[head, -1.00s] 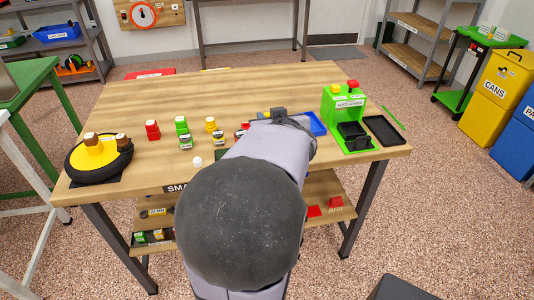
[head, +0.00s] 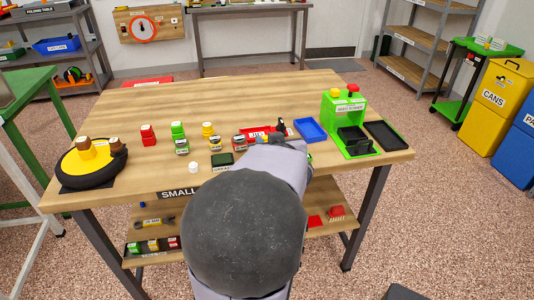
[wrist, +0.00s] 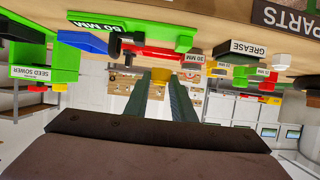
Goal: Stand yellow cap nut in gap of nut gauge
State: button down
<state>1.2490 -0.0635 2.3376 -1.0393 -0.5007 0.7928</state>
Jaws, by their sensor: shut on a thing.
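That view is upside down.
A blue tray (head: 310,130) and the green seed sower (head: 333,109) stand to the right, with a black tray (head: 386,134) beyond. Several small coloured pieces stand at left, near a dark grease box (head: 222,160) and a yellow-black round fixture (head: 90,164). The table's back is clear.

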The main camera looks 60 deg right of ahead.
jog(key=shift+f+b, duration=0.95)
jog(key=shift+f, duration=0.75)
jog(key=shift+f, duration=0.1)
